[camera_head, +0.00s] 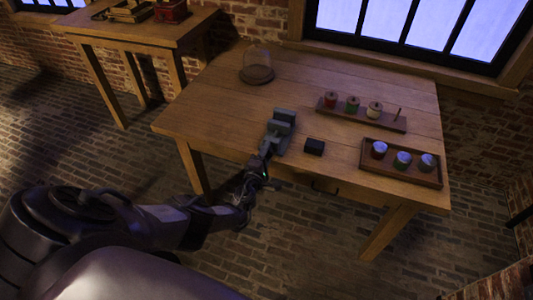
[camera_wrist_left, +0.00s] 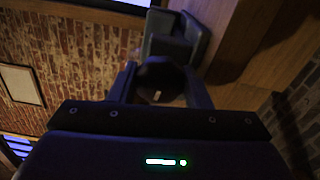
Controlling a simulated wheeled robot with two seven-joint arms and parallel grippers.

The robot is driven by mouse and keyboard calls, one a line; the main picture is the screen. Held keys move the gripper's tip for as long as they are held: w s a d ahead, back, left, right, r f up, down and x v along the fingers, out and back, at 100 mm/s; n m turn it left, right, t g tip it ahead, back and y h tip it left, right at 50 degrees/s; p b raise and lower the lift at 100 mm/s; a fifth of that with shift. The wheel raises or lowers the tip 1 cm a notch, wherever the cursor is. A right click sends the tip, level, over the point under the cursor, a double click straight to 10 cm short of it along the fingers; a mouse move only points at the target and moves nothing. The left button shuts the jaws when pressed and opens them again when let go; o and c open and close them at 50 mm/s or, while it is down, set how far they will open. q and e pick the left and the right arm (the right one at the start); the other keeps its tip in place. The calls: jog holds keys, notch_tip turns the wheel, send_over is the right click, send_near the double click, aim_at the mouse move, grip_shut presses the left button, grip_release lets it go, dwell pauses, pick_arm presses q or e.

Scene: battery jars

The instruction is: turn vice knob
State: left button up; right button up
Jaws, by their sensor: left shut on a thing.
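The grey-green vice (camera_head: 279,128) is fixed at the front edge of the wooden table (camera_head: 225,98). My left gripper (camera_head: 263,163) is at the vice's near end, below its front. In the left wrist view the gripper's two fingers (camera_wrist_left: 160,85) stand on either side of a dark round knob (camera_wrist_left: 160,72) and are shut on it. The vice body (camera_wrist_left: 172,42) shows beyond the knob. The knob is hidden by my gripper in the head view. My right gripper is not in view.
A small black block (camera_head: 314,146) lies right of the vice. A rack of spools (camera_head: 390,120) and a tray with several jars (camera_head: 425,178) stand at the right. A glass dome on a round base (camera_head: 257,73) stands at the back left. A second table (camera_head: 125,32) is behind.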

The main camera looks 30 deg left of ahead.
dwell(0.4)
pick_arm(q)
jog(key=o, duration=1)
jog(key=shift+a, duration=0.1)
jog(key=shift+s, duration=0.1)
jog(key=p+v, duration=0.4)
jog(key=v, duration=0.3)
jog(key=shift+s, duration=0.35)
jog(key=shift+f, duration=0.1)
